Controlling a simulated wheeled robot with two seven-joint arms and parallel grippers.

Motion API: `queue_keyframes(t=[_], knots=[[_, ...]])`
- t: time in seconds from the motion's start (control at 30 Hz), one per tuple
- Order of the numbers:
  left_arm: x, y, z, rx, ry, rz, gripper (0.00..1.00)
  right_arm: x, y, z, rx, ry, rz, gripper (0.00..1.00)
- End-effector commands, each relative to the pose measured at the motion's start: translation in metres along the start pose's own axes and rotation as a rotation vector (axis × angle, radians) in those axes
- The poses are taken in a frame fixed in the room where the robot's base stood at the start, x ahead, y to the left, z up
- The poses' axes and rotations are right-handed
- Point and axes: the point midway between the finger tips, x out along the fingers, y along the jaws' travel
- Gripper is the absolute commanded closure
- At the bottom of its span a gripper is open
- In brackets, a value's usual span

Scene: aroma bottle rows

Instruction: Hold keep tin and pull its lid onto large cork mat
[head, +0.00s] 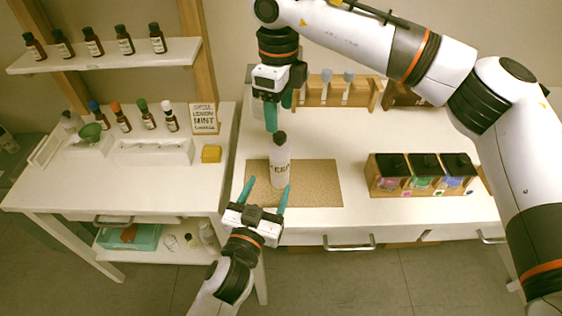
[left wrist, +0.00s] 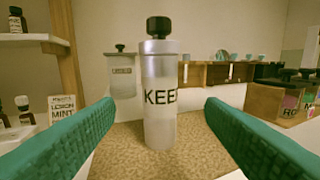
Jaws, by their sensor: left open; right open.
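The keep tin (head: 280,168) is a silver cylinder lettered "KEEP", standing upright on the large cork mat (head: 322,187). Its lid (left wrist: 159,46) is on top, with a dark knob. My left gripper (head: 267,188) is open in front of the tin. In the left wrist view the tin (left wrist: 160,110) stands ahead, centred between the two teal fingers, with space on both sides. My right gripper (head: 279,117) is open and points down just above the tin's top, apart from it as far as I can tell.
A wooden box with several dark-topped compartments (head: 420,175) stands right of the mat. A wooden rack (head: 340,93) is behind. A silver canister (left wrist: 122,75) stands behind the tin. The mat's right part is clear.

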Motion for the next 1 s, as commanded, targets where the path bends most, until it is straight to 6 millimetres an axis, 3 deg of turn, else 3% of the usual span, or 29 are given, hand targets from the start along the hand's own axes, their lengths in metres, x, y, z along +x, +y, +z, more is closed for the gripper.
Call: queue_keyframes(t=[0.3,0.5,0.97,1.0], knots=[[0.063,0.000,0.001,0.001,-0.002,0.000,0.36,0.001,0.000,0.000,0.000,0.002,-0.003,0.39],[0.089,0.000,0.001,0.000,0.000,0.000,0.36,0.001,-0.001,-0.001,-0.001,0.003,-0.004,0.39],[0.101,0.000,0.001,-0.001,0.000,0.001,0.36,0.001,-0.001,-0.001,-0.001,0.003,-0.004,0.39],[0.101,0.000,0.001,-0.001,0.000,0.001,0.43,0.001,-0.001,-0.001,-0.001,0.003,-0.004,0.39]])
